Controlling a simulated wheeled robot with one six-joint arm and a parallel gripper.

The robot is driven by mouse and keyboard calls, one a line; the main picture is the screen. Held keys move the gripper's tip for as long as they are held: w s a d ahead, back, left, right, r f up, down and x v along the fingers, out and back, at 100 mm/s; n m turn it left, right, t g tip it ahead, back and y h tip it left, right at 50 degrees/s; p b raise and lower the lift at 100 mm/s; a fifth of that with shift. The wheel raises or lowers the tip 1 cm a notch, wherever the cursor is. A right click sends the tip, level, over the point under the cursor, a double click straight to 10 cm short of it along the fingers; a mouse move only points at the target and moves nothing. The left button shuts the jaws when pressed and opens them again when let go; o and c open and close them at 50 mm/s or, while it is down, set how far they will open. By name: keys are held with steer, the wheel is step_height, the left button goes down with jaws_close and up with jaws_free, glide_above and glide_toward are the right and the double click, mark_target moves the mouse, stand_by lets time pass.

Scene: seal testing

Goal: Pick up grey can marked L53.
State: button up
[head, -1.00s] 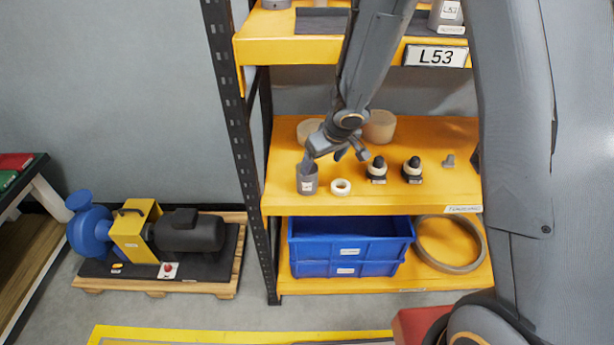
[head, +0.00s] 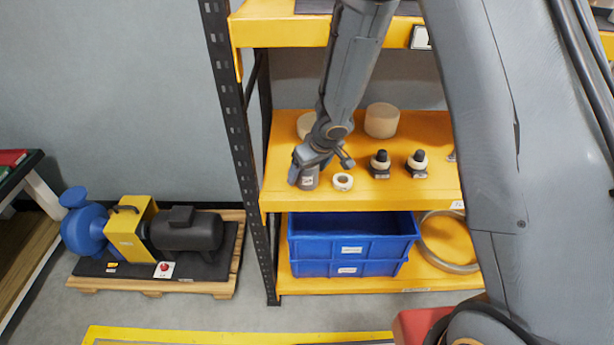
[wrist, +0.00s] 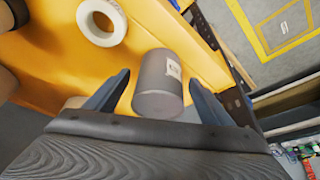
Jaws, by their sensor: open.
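A grey can (wrist: 158,88) with a small white label stands on the yellow middle shelf. In the wrist view it lies between the two fingers of my open gripper (wrist: 160,95), with a gap visible on each side. The label's print is too small to read. In the head view my gripper (head: 308,166) is down at the can (head: 308,183), covering its upper part. The sign reading L53 earlier on the upper shelf edge is mostly hidden by my arm now; only a white corner of the sign (head: 420,38) shows.
A cream ring (head: 342,182) lies just right of the can and also shows in the wrist view (wrist: 102,22). Blue crates (head: 350,245) sit on the shelf below. The upper shelf (head: 275,32) overhangs.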

steer(key=shift+w+a+f, duration=0.1)
steer(key=shift+w+f, duration=0.1)
steer(key=shift+f, duration=0.4)
steer(key=shift+r, duration=0.1)
steer(key=c, duration=1.4)
steer(key=shift+o, duration=0.2)
steer(key=shift+r, duration=0.1)
